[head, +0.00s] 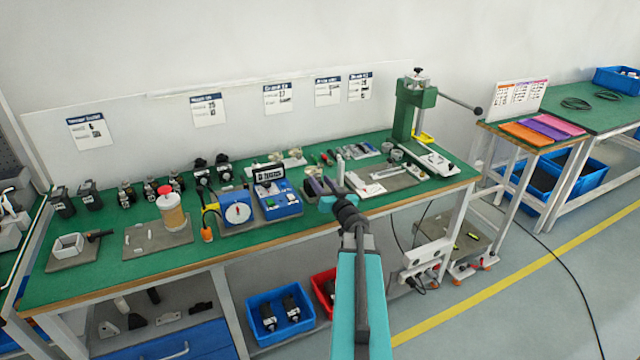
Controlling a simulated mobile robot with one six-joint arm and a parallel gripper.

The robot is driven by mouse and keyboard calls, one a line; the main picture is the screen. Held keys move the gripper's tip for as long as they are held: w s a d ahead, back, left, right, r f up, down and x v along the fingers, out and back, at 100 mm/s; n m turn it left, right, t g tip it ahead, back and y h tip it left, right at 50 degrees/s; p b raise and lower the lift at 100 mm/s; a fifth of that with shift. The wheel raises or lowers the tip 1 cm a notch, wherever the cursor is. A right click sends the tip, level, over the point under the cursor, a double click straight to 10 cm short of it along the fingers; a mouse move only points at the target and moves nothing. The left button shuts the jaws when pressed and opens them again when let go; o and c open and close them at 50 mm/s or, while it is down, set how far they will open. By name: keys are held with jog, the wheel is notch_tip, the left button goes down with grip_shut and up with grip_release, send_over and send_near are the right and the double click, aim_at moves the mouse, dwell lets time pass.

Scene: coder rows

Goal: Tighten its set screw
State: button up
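My arm reaches up from the lower middle in the head view, over the front edge of a green-topped workbench (130,270). My gripper (318,186) is over the bench, beside a blue device with a dark display (269,175). The fingers are small and dark here, and I cannot tell whether they hold anything. No set screw can be made out at this size. Several small dark motor-like units with metal ends (150,189) stand in a row at the left back. A grey mat (385,183) with small tools and parts lies right of my gripper.
A blue box with a round white dial (238,213) and an amber jar (171,212) stand left of my gripper. A green press (412,110) with a long lever stands at the right end. Blue bin (262,327) and red bin (322,290) sit below. Open floor lies right.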

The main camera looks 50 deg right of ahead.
grip_shut()
jog(key=shift+b, duration=0.4)
